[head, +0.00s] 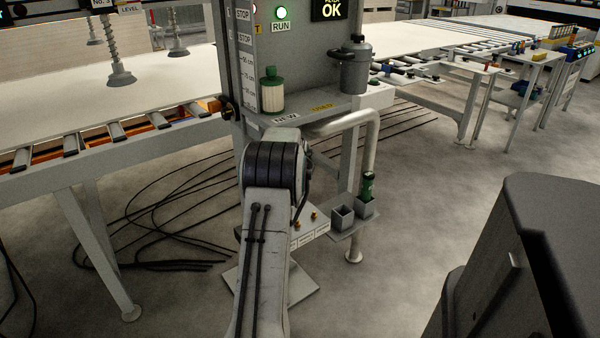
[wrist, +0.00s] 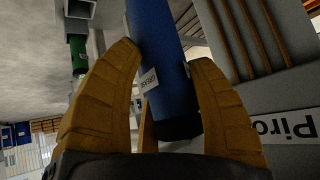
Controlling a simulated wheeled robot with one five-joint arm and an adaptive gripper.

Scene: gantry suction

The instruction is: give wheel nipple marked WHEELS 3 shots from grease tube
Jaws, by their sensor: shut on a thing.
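My gripper (wrist: 165,58) is shut on a blue tube (wrist: 157,28) in the wrist view. A small white tag on the tube seems to read GREASE. The tube's dark end (wrist: 181,128) lies between the fingers. In the head view my own arm hides the gripper and the tube. Brass nipples (head: 314,216) stand on a pale labelled plate (head: 318,229) right of my arm. The labels are too small to read, so I cannot tell which nipple is marked WHEELS. My arm may cover more of the plate.
Two grey square holders (head: 342,219) sit right of the plate. The right one holds a green tube (head: 367,186), also in the wrist view (wrist: 77,52). Cables (head: 165,225) lie on the floor.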

